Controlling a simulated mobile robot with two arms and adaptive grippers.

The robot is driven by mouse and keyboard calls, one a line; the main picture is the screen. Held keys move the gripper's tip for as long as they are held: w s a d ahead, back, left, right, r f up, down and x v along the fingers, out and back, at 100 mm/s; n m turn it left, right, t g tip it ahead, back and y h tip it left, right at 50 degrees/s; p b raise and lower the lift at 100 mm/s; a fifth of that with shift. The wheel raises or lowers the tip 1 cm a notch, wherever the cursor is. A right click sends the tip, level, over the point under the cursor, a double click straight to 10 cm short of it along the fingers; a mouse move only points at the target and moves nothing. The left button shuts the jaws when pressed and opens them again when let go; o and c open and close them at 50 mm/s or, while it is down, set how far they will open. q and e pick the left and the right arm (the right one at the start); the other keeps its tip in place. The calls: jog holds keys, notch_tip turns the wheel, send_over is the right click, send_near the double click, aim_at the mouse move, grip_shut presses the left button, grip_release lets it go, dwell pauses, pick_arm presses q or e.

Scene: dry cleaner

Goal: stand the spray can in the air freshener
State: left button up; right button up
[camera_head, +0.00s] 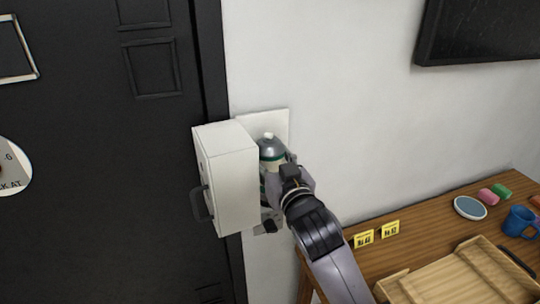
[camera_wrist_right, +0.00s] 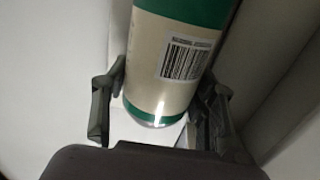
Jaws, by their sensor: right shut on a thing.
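The air freshener (camera_head: 227,180) is a white box on the wall beside the dark door. Its front cover stands swung open, with a dark handle on it, and a white back plate (camera_head: 281,121) lies flat on the wall. The spray can (camera_head: 270,149) has a grey top, a white nozzle and green bands. It is upright between cover and back plate. My right gripper (camera_head: 283,190) is shut on the can from the right. In the right wrist view the can (camera_wrist_right: 172,60) shows a barcode and sits between the two fingers (camera_wrist_right: 165,110). Whether its base rests on anything is unclear.
A wooden table (camera_head: 345,262) at the lower right holds a wooden tray (camera_head: 440,284), yellow number tags (camera_head: 377,235), a round dish (camera_head: 470,208), a blue mug (camera_head: 520,222) and small coloured blocks (camera_head: 490,196). A dark panel hangs above.

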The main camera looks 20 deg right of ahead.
aim_at(271, 139)
jog(key=shift+f, duration=0.3)
dwell(0.4)
jog(key=shift+f+b, duration=0.5)
jog(key=shift+f, duration=0.15)
jog(key=o, duration=1.4)
notch_tip(271, 139, up, 7)
jog(key=p, duration=0.7)
jog(key=shift+f, duration=0.1)
